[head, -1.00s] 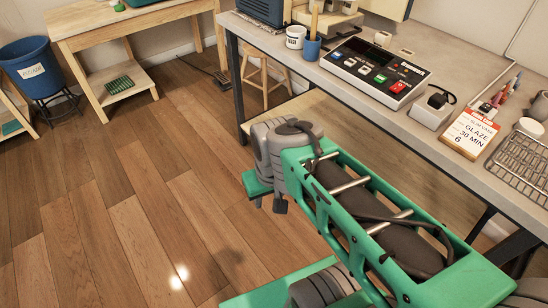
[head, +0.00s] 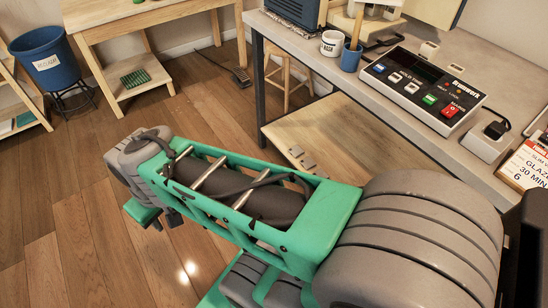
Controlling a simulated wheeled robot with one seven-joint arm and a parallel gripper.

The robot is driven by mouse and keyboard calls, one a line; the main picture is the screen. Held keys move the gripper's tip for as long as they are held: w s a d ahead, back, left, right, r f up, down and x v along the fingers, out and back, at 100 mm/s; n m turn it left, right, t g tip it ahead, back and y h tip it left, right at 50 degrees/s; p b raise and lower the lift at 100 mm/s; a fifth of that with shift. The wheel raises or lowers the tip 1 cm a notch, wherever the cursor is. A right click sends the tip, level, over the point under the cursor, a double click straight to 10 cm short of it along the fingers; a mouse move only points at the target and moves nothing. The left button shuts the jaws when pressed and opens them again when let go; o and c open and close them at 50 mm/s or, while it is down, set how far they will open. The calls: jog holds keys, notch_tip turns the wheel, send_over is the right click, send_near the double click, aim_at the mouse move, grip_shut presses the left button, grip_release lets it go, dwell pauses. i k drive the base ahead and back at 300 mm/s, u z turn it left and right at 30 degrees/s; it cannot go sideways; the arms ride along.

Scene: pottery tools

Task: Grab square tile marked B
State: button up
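Small grey flat pieces (head: 296,152) lie on the wooden lower shelf under the long worktable. They look like tiles, but I cannot read any letter on them, so I cannot tell which one is marked B. My green and grey arm crosses the lower middle of the head view. Its far end, with part of my gripper (head: 158,216), hangs over the floor to the left of the shelf, apart from the grey pieces. The fingers are mostly hidden behind the arm, and whether they are open or shut does not show.
The worktable holds a control box (head: 424,88) with coloured buttons, a white mug (head: 333,44), a blue cup (head: 351,58) and a glaze card (head: 527,165). A stool (head: 288,75) stands behind the table leg. A blue bin (head: 46,60) is at far left. The floor at left is clear.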

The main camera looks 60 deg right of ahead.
aim_at(307, 163)
jog(key=z, duration=0.05)
jog(key=i, duration=0.8)
jog(key=z, duration=0.9)
jog(key=i, duration=0.5)
jog(key=z, duration=0.55)
